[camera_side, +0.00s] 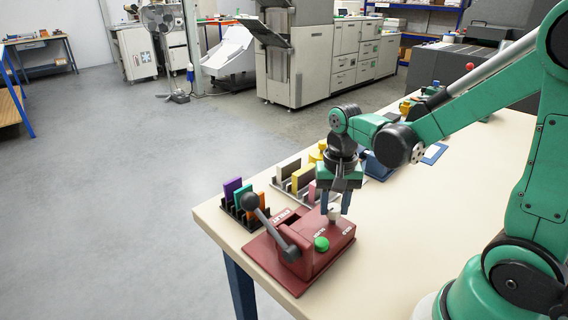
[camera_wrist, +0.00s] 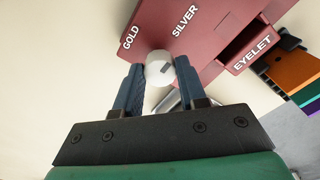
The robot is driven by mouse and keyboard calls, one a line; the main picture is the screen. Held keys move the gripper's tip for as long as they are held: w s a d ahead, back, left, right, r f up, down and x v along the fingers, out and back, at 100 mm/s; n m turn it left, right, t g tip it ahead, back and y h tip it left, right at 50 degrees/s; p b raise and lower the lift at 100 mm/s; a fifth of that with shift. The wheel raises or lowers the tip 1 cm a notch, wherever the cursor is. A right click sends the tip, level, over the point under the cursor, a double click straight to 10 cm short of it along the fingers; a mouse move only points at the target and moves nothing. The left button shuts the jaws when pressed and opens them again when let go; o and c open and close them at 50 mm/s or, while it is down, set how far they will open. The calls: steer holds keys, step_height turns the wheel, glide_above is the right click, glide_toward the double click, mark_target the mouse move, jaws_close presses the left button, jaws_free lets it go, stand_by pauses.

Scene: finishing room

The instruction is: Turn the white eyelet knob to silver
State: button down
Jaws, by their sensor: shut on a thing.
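The white knob (camera_wrist: 158,68) sits on the dark red eyelet machine (camera_wrist: 205,42), with a small grey mark on the right part of its top. The words GOLD and SILVER are printed beside it, GOLD up-left and SILVER up-right in the wrist view. My gripper (camera_wrist: 160,80) is shut on the knob, with a blue finger on either side. In the side view my gripper (camera_side: 335,205) points down at the white knob (camera_side: 334,214) on the machine (camera_side: 320,262). I cannot tell exactly which word the mark points to.
The machine has a dark lever (camera_side: 268,225) and a green button (camera_side: 321,243). A black rack (camera_side: 257,222) with coloured pieces stands behind it, and another rack (camera_side: 292,184) stands beyond. The table (camera_side: 395,235) is bare to the right of the machine.

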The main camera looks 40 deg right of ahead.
mark_target(334, 207)
steer(key=shift+c, duration=2.4)
jaws_free()
steer(key=shift+r, duration=2.8)
steer(key=shift+s+a+r+n+t, duration=0.1)
steer(key=shift+a+r+n+t, duration=0.1)
steer(key=shift+a+n+t, duration=0.3)
steer(key=shift+s+a+r+n+t, duration=0.1)
steer(key=shift+a+r+n+t, duration=0.2)
steer(key=shift+a+n+t, duration=0.7)
steer(key=shift+s+a+r+n+t, duration=0.1)
steer(key=shift+a+r+n+t, duration=0.15)
steer(key=shift+a+n+t, duration=0.75)
steer(key=shift+s+a+r+n+t, duration=0.1)
steer(key=shift+a+r+n+t, duration=0.25)
steer(key=shift+n+t, duration=1.25)
